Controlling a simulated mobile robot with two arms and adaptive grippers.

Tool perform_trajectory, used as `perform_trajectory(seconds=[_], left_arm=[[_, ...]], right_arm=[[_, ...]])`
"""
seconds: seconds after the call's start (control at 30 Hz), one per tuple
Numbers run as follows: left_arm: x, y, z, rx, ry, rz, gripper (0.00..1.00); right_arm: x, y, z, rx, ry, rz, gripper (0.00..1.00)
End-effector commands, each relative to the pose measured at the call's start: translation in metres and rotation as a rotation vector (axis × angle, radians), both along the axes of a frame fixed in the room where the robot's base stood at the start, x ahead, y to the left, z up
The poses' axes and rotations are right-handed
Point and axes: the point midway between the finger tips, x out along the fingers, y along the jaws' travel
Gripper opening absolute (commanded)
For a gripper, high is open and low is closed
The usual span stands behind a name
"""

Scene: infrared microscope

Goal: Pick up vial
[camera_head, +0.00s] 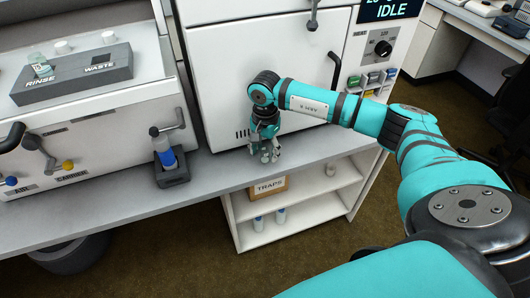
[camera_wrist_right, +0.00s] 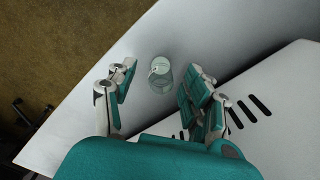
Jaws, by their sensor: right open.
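A small clear glass vial (camera_wrist_right: 160,76) stands on the pale bench in the right wrist view, near the foot of the white cabinet. My right gripper (camera_wrist_right: 155,90) is open, with one finger on each side of the vial and a visible gap to both. In the head view my right gripper (camera_head: 265,152) points down at the bench beside the cabinet's lower front; its fingers hide most or all of the vial there. My left gripper is not in view.
The bench edge (camera_head: 215,187) runs close to my right gripper, with a shelf unit (camera_head: 312,200) below. A rinse and waste block (camera_head: 75,76) is farther left.

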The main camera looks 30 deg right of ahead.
Motion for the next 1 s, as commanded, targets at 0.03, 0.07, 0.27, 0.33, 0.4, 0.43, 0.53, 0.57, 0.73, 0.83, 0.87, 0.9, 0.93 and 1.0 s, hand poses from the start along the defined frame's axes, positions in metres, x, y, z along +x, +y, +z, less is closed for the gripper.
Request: perform_trajectory(seconds=[0.03,0.07,0.27,0.33,0.4,0.43,0.53,0.57,0.73,0.83,0.87,0.9,0.93,1.0], left_arm=[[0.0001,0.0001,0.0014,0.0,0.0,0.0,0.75],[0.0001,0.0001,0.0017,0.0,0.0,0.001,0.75],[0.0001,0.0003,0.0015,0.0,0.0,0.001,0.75],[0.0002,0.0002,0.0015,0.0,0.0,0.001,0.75],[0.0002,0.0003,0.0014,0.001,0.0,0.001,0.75],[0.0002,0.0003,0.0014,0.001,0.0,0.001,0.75],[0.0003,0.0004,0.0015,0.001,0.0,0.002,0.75],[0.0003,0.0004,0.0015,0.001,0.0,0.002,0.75],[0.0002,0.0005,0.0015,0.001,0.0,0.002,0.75],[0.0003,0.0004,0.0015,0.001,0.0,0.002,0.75],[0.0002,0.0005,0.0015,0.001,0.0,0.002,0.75],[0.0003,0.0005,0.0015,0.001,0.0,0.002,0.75],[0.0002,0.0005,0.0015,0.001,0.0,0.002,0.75],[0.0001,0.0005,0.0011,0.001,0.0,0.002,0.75]], right_arm=[[-0.0002,0.0009,-0.0059,0.001,0.003,0.001,0.51],[-0.0001,0.001,-0.0085,0.002,0.001,0.001,0.51],[0.0002,0.0006,-0.0138,0.0,-0.001,0.002,0.51],[0.0003,0.0006,-0.0137,0.0,-0.001,0.001,0.51],[0.0002,0.0006,-0.0135,0.0,-0.001,0.001,0.46],[0.0003,0.0006,-0.0135,0.0,-0.001,0.001,0.42],[0.0003,0.0006,-0.0133,0.0,-0.001,0.001,0.29],[0.0003,0.0005,-0.0133,0.0,-0.001,0.001,0.25],[0.0003,0.0005,-0.0131,0.001,-0.001,0.001,0.05],[0.0005,0.0005,-0.013,0.0,-0.001,0.001,0.01],[0.0004,0.0006,-0.013,0.0,-0.001,0.001,0.01],[0.0005,0.0005,-0.013,0.0,-0.001,0.001,0.01],[0.0005,0.0005,-0.0128,0.001,-0.002,0.001,0.01],[0.0006,0.0005,-0.0118,0.001,-0.002,0.001,0.01]])
